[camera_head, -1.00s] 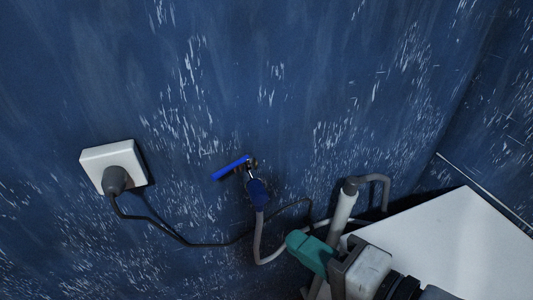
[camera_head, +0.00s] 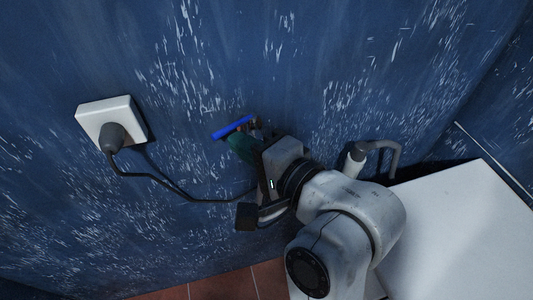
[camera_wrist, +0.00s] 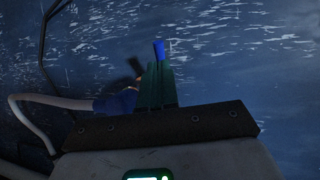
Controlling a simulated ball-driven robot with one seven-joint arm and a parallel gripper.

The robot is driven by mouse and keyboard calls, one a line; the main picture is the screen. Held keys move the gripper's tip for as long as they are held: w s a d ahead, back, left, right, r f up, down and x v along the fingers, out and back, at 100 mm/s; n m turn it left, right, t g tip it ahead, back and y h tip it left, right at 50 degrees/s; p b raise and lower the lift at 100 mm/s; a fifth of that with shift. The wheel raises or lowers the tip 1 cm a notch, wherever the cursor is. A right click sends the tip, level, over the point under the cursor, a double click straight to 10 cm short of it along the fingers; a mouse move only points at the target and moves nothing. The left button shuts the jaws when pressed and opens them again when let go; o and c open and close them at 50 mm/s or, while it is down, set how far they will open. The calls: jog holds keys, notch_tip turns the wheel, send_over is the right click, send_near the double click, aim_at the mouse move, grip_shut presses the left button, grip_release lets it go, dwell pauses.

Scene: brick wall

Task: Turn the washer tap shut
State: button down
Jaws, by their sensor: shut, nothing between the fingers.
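The washer tap's blue lever handle (camera_head: 234,127) sticks out to the left from the tap on the blue wall in the head view. In the wrist view the end of the blue handle (camera_wrist: 159,50) shows just past the fingertips. My gripper (camera_head: 238,146) is shut and empty, its green fingers right below the handle. The shut fingers also show in the wrist view (camera_wrist: 158,80). I cannot tell whether they touch the handle. The tap's blue hose connector (camera_wrist: 116,103) lies left of the fingers in the wrist view; in the head view my gripper hides it.
A white wall socket (camera_head: 110,122) with a grey plug (camera_head: 112,138) and a black cable (camera_head: 165,181) is left of the tap. A grey pipe (camera_head: 378,146) rises beside the white appliance top (camera_head: 462,215) at right. A grey hose (camera_wrist: 50,100) runs to the connector.

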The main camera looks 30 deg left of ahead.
aim_at(221, 132)
jog(key=shift+x, duration=1.1)
jog(key=shift+a, duration=0.1)
jog(key=shift+a+r+p, duration=0.2)
jog(key=shift+a+p, duration=0.25)
jog(key=shift+p, duration=0.75)
jog(key=shift+a+p, duration=0.1)
jog(key=shift+p, duration=0.4)
jog(key=shift+a+f, duration=0.1)
